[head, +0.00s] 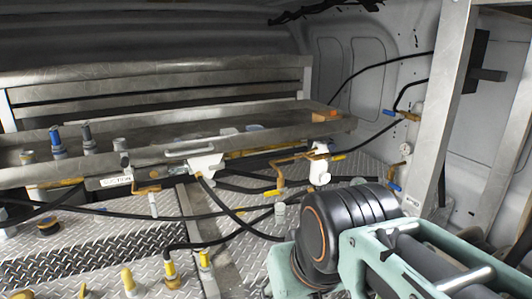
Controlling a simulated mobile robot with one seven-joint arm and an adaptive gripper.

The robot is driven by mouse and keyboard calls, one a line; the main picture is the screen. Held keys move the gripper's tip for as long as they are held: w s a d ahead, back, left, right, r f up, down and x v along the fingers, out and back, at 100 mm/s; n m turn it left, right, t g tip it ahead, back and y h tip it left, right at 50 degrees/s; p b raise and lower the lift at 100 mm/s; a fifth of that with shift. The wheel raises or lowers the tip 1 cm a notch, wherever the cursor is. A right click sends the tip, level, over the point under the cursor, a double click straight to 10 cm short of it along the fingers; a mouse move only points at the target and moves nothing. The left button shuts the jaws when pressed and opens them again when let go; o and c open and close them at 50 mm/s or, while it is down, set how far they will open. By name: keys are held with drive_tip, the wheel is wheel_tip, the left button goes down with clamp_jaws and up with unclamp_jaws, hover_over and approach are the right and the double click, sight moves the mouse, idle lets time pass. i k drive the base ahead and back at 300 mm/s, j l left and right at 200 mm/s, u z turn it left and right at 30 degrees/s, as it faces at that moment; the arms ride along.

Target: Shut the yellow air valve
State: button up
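Several yellow valve handles show, and I cannot tell which one is the air valve. One yellow handle (338,157) is on brass fittings under the right end of the metal shelf. Another yellow handle (272,193) is lower, left of it. More yellow-topped fittings stand at the lower left, such as one yellow fitting (170,268) joined to a black hose. A brass valve with a blue handle (388,112) is on the right wall. Whether each valve is open or shut is not clear. My arm fills the lower right; my gripper is not in view.
A metal shelf (190,143) runs across the back, with blue and grey fittings on it. Black hoses (222,212) cross the diamond-plate deck (80,258). A grey upright post (450,90) stands at the right. A small label (411,203) is beside it.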

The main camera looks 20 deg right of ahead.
sight(342, 157)
drive_tip(key=i+l+z, duration=0.7)
drive_tip(key=i+j+u, duration=0.1)
drive_tip(key=u, duration=0.85)
drive_tip(key=k+j+u, duration=0.1)
drive_tip(key=i+u, duration=0.15)
